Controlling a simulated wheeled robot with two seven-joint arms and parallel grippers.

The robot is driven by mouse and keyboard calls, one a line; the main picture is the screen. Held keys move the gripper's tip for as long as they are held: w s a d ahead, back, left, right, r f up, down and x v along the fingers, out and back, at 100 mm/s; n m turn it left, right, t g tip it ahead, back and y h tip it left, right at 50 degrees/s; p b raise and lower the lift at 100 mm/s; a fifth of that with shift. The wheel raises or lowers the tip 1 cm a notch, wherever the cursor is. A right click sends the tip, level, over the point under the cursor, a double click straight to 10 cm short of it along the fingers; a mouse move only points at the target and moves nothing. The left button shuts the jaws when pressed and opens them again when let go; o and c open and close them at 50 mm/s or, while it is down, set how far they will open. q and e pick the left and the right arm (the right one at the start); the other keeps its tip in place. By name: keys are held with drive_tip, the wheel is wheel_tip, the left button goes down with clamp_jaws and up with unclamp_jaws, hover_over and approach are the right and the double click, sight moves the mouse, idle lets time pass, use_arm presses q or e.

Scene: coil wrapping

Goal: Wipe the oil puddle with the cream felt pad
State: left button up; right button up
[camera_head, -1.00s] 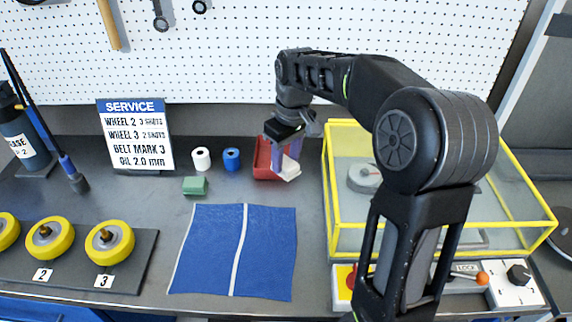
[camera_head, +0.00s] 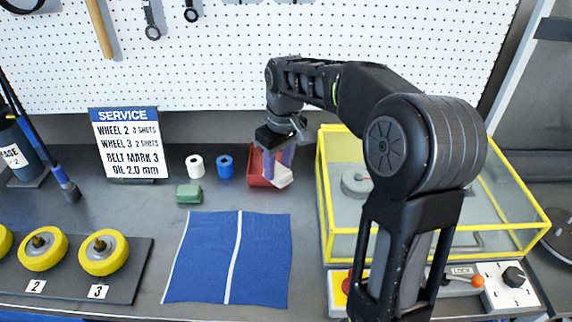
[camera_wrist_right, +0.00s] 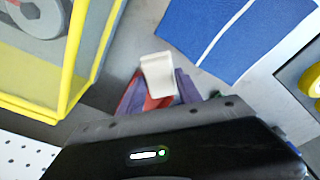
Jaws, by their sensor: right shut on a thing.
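My right gripper (camera_head: 278,168) is shut on the cream felt pad (camera_head: 283,177), at the right edge of the red tray (camera_head: 258,168). In the right wrist view the pad (camera_wrist_right: 157,76) sticks out past the purple fingers (camera_wrist_right: 158,92), with part of the red tray (camera_wrist_right: 131,94) behind them. Whether the pad touches the tray or table is unclear. I cannot make out an oil puddle in either current view. My left gripper is not in view.
A blue mat (camera_head: 203,255) with a white stripe lies in front. A yellow-framed clear case (camera_head: 325,185) stands right of the tray. A green block (camera_head: 189,194), white roll (camera_head: 195,167) and blue roll (camera_head: 225,167) stand left. Yellow wheels (camera_head: 104,252) sit at front left.

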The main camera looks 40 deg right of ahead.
drive_tip(key=w+a+f, duration=0.1)
drive_tip(key=w+a, duration=0.1)
drive_tip(key=a, duration=0.6)
drive_tip(key=w+a+f+m, duration=0.1)
drive_tip(key=w+a+f, duration=0.1)
drive_tip(key=a, duration=0.7)
drive_tip(key=shift+f, duration=0.25)
